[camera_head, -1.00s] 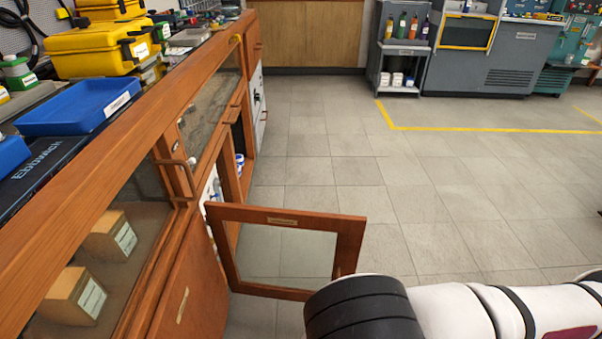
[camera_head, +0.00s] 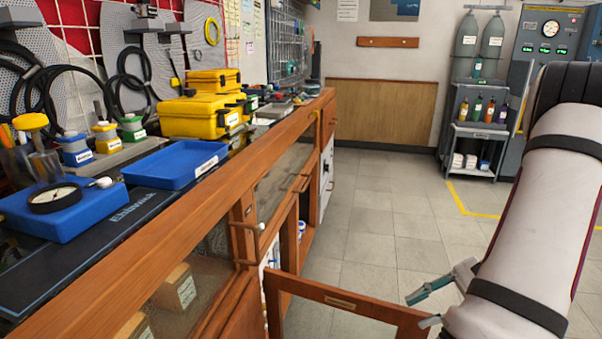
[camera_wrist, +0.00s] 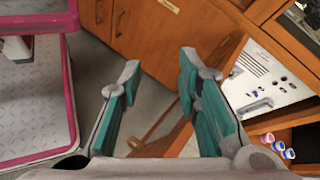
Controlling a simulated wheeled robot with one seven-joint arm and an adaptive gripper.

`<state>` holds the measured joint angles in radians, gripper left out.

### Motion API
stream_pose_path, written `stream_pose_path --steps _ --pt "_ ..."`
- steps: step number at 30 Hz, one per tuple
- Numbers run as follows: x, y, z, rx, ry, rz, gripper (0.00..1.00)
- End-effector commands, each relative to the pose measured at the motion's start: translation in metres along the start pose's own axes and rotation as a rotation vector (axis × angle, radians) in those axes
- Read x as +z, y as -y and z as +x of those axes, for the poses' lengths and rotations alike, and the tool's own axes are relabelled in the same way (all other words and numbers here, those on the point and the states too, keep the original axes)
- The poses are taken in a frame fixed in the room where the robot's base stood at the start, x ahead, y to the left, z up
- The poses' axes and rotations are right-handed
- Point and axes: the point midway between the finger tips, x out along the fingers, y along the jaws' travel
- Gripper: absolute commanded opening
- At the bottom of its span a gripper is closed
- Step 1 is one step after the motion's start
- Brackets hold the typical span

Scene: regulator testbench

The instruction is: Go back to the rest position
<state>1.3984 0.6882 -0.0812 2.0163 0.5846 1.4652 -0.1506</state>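My gripper (camera_wrist: 157,105) is open and empty in the wrist view, with its two teal-padded fingers well apart. In the head view the gripper (camera_head: 432,303) shows partly at the lower right, beside my white arm. Below it is the open wooden cabinet door (camera_head: 340,303) with a glass pane, swung out from the bench. I cannot tell whether the gripper touches the door frame; nothing is between the fingers.
The wooden bench (camera_head: 262,160) runs along the left, with a blue tray (camera_head: 176,163), yellow cases (camera_head: 203,117) and a gauge (camera_head: 54,198) on top. A bottle cart (camera_head: 480,133) stands at the back right. The floor (camera_head: 385,215) between is clear.

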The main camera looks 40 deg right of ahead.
Motion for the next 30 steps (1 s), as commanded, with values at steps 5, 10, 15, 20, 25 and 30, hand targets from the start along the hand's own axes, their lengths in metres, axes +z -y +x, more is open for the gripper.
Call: stream_pose_path --steps 5,10,15,20,25,30 --pt "0.069 0.034 0.029 0.236 -0.045 -0.176 0.31" --pt "0.131 0.044 0.057 0.44 -0.092 -0.349 0.31" --pt "0.187 0.038 0.083 0.625 -0.143 -0.534 0.31" --pt "0.232 0.019 0.102 0.781 -0.197 -0.722 0.31" --pt "0.269 -0.01 0.113 0.919 -0.257 -0.934 0.31" --pt "0.291 -0.041 0.116 1.022 -0.319 -1.15 0.31"
